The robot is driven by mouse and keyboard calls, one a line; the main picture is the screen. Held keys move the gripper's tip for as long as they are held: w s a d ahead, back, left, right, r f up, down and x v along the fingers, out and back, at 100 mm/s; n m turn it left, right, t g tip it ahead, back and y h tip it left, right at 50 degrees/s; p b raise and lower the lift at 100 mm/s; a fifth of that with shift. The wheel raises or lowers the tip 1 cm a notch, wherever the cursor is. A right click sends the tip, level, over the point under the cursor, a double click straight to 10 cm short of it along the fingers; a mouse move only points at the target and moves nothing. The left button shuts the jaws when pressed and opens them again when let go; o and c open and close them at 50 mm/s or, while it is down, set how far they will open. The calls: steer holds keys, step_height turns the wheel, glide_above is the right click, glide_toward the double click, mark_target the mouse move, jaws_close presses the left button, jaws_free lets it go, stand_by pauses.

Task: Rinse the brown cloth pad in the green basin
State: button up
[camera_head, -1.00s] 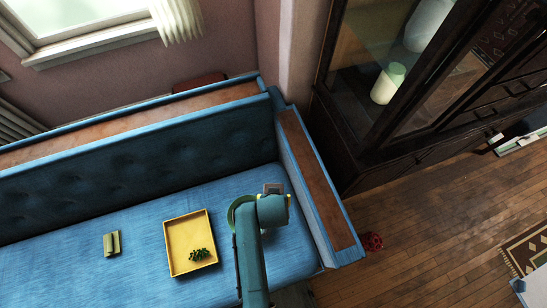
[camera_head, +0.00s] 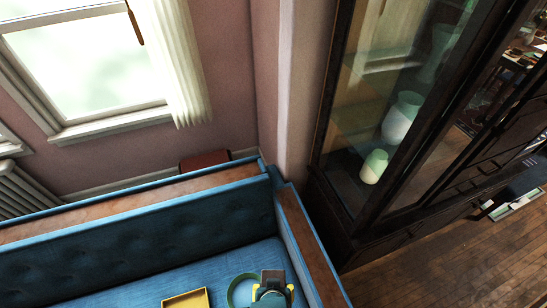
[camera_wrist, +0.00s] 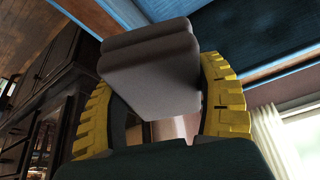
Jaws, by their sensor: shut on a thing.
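My gripper (camera_head: 272,287) has yellow fingers and is shut on the brown cloth pad (camera_head: 273,276), which looks dark grey-brown. In the wrist view the pad (camera_wrist: 152,65) is a thick, layered block between the two ribbed yellow fingers. The green basin (camera_head: 236,286) shows only as a curved rim on the blue seat, low in the head view. My gripper and the pad appear just right of this rim and partly hide it. The basin's inside is mostly hidden, and the pad's height over it cannot be told. The wrist view does not show the basin.
A yellow tray (camera_head: 187,299) lies on the seat to the left, cut by the picture's lower edge. The sofa's wooden-topped armrest (camera_head: 306,240) stands close on the right, its backrest (camera_head: 150,250) behind. A dark glass cabinet (camera_head: 345,190) stands beyond the armrest.

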steer(key=r+p, duration=0.3)
steer(key=p, duration=0.1)
steer(key=s+r+p, duration=0.1)
steer(key=r+p, duration=0.2)
steer(key=p, duration=0.1)
steer(key=r+p, duration=0.4)
steer(key=shift+s+r, duration=0.1)
steer(key=shift+s, duration=0.05)
steer(key=shift+f, duration=0.2)
